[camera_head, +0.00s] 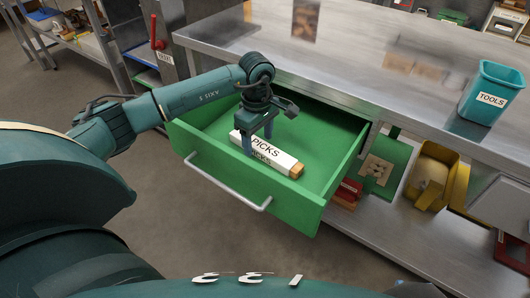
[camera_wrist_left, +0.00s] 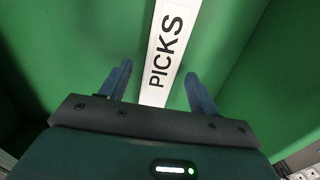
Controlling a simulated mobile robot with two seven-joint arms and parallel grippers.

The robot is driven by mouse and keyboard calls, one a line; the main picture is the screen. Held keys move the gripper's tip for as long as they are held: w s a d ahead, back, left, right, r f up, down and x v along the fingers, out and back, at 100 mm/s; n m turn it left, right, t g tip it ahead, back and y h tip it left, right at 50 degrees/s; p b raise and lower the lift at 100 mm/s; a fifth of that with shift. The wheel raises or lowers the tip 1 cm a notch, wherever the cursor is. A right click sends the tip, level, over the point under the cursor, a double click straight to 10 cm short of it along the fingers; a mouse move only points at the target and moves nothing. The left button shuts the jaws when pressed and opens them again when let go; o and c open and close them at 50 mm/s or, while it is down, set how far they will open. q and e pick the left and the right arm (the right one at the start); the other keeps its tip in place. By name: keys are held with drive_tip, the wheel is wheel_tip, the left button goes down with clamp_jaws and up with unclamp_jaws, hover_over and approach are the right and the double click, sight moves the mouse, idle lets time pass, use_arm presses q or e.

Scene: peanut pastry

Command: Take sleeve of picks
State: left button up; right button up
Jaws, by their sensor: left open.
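The sleeve of picks (camera_head: 268,155) is a long white box with black "PICKS" lettering and a tan end. It lies in the open green drawer (camera_head: 225,130), close to the drawer's front. In the left wrist view the white sleeve (camera_wrist_left: 165,45) runs up between the fingers, with green drawer floor around it. My left gripper (camera_head: 258,142) is over the sleeve inside the drawer. In the wrist view its two blue fingers (camera_wrist_left: 158,85) are open, one on each side of the sleeve, with gaps between. My right gripper is not in view.
The drawer has a metal handle (camera_head: 225,183) and hangs out below a steel worktop (camera_head: 350,65). A teal TOOLS bin (camera_head: 490,92) stands on the worktop. A lower shelf (camera_head: 400,235) holds a yellow bin (camera_head: 432,175) and red items. Open floor lies in front.

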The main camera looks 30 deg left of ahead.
use_arm(q)
drive_tip(key=shift+f, duration=0.8)
drive_tip(key=shift+r, duration=0.1)
drive_tip(key=c, duration=1.1)
